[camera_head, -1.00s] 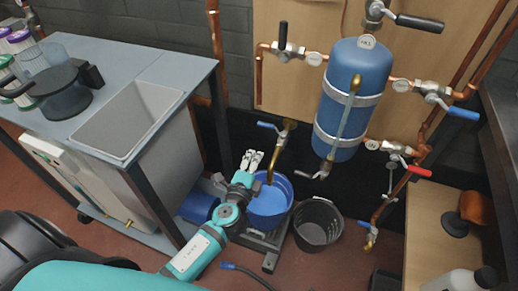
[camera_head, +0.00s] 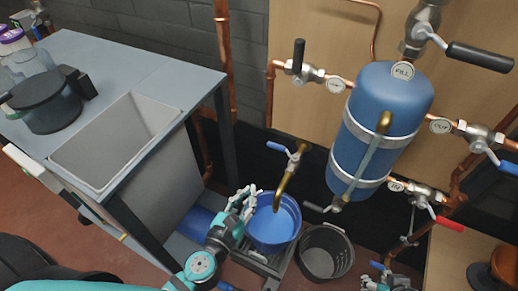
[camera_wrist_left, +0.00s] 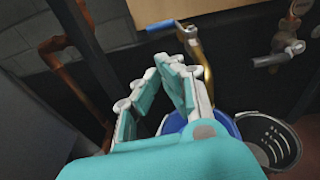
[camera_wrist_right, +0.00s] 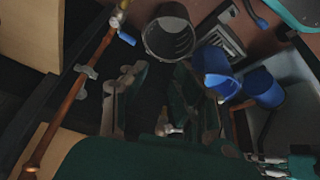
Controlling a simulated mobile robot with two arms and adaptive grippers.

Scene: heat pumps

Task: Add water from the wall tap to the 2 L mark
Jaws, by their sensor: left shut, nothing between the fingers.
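The wall tap (camera_head: 285,180) has a blue lever (camera_head: 277,146) and a brass spout pointing down at the blue bucket (camera_head: 273,228). No stream shows below the spout. The water level and the 2 L mark cannot be made out. My left gripper (camera_head: 243,197) is shut and empty, beside the bucket's upper left rim, left of the spout and below the lever. In the left wrist view the lever (camera_wrist_left: 162,24) and spout (camera_wrist_left: 205,65) lie beyond its fingers. My right gripper (camera_head: 390,281) is at the bottom right; its fingers are apart and empty in the right wrist view (camera_wrist_right: 158,92).
The bucket sits on a dark stand (camera_head: 265,262). A black basket (camera_head: 325,252) stands right of it. A sink bench (camera_head: 160,65) with a black pot (camera_head: 48,103) is at left. A blue tank (camera_head: 380,125) with pipes and valves hangs on the wall above right.

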